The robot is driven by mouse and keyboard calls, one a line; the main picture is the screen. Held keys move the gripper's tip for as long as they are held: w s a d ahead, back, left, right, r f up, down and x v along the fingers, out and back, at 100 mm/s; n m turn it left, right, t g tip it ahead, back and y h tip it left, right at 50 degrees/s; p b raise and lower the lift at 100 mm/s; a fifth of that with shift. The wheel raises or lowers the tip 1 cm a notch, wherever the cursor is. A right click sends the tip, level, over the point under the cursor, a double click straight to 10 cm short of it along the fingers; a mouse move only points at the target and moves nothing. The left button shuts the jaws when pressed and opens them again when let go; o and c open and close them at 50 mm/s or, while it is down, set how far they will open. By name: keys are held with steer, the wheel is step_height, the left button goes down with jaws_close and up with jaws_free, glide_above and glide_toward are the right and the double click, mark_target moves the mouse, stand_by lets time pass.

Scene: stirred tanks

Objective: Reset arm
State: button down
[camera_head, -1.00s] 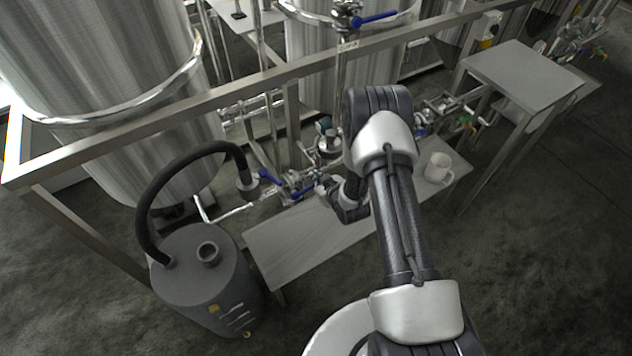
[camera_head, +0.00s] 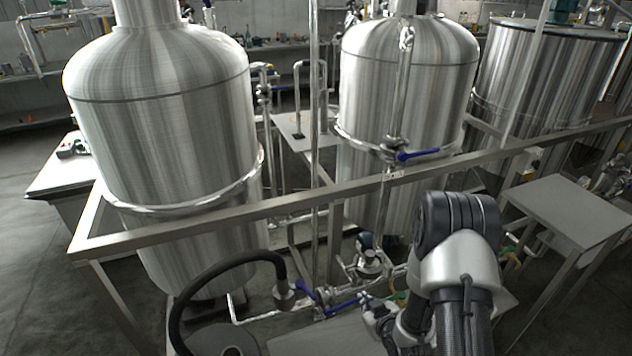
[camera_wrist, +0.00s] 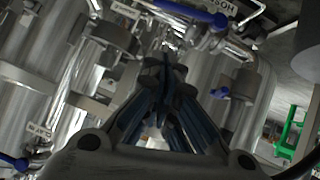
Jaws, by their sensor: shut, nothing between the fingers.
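My gripper shows in the wrist view (camera_wrist: 165,85), with its dark fingers drawn together and nothing between them. In the head view my arm rises at the lower right, in front of the steel frame, and the gripper end (camera_head: 378,318) is low beside the blue-handled valves, partly hidden. Metal pipes and a blue valve handle (camera_wrist: 190,14) lie beyond the fingertips in the wrist view; I cannot tell the exact distance.
Steel tanks stand behind the frame at left (camera_head: 165,130) and centre (camera_head: 405,90). The frame's rail (camera_head: 290,205) crosses the view. A grey side table (camera_head: 570,208) is at the right. A black hose (camera_head: 215,270) arches at lower left.

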steer(key=s+d+r+m+g+h, duration=0.1)
steer(key=s+r, duration=0.2)
steer(key=r, duration=0.9)
steer(key=s+r+m+g+h, duration=0.1)
steer(key=s+r+g, duration=0.15)
steer(key=r, duration=0.95)
steer(key=s+a+r+m+g, duration=0.1)
steer(key=s+r, duration=0.2)
steer(key=s, duration=0.5)
steer(key=s+a+r+m, duration=0.1)
steer(key=s+r, duration=0.3)
steer(key=s, duration=0.5)
steer(key=s+a+r+g, duration=0.1)
steer(key=s+a+r, duration=0.1)
steer(key=s, duration=0.6)
steer(key=shift+s+a+r+m+g, duration=0.25)
steer(key=shift+r+m+g, duration=0.15)
steer(key=shift+r, duration=0.45)
